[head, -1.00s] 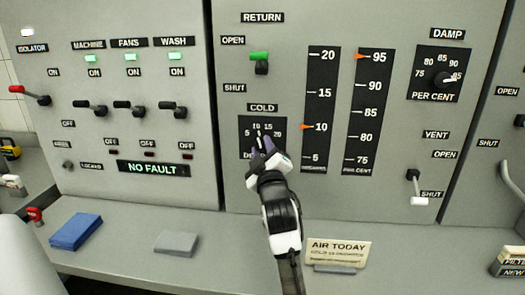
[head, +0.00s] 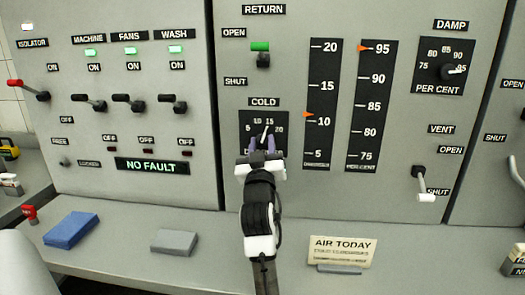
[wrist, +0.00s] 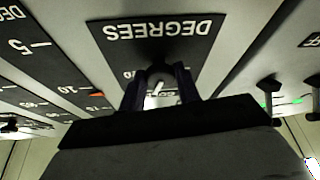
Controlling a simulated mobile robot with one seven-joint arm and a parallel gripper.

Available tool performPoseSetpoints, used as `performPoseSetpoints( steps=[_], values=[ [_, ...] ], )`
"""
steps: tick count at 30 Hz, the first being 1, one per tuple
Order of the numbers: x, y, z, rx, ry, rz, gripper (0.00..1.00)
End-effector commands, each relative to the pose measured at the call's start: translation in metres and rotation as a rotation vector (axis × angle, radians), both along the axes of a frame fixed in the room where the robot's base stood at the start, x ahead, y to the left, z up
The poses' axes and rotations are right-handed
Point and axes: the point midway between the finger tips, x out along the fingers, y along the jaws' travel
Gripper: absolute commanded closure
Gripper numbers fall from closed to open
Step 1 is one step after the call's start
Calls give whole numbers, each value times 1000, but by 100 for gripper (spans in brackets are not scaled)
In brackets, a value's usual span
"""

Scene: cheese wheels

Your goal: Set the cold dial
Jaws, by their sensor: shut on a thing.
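The cold dial (head: 265,133) sits on a black plate marked 5, 10, 15 and 20 under the COLD label (head: 264,102). Its white pointer leans right of upright, between 10 and 15. My gripper (head: 263,146) reaches it from below, its purple fingers on both sides of the knob and shut on it. In the wrist view the knob (wrist: 160,76) shows between the two dark fingers, below the upside-down DEGREES label (wrist: 158,29). The lower part of the plate is hidden by my gripper in the head view.
To the right, a degrees scale (head: 322,75) has its orange marker a little above 10, and a per cent scale (head: 371,105) has its marker at 95. The RETURN lever (head: 261,53), DAMP dial (head: 450,71) and VENT lever (head: 422,184) are nearby. A blue block (head: 72,229) lies on the ledge.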

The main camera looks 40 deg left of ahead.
Motion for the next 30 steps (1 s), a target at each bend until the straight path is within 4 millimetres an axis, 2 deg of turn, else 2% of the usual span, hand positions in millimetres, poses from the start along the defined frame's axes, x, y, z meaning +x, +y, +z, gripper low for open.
performPoseSetpoints(
  steps=[17,18,21,22,30],
  values=[
    [0,1,-1,26,21,1,90],
    [0,1,-1,26,21,1,63],
    [0,1,-1,27,20,0,49],
    [0,1,-1,27,20,0,47],
    [-1,0,-1,27,18,0,47]
  ],
)
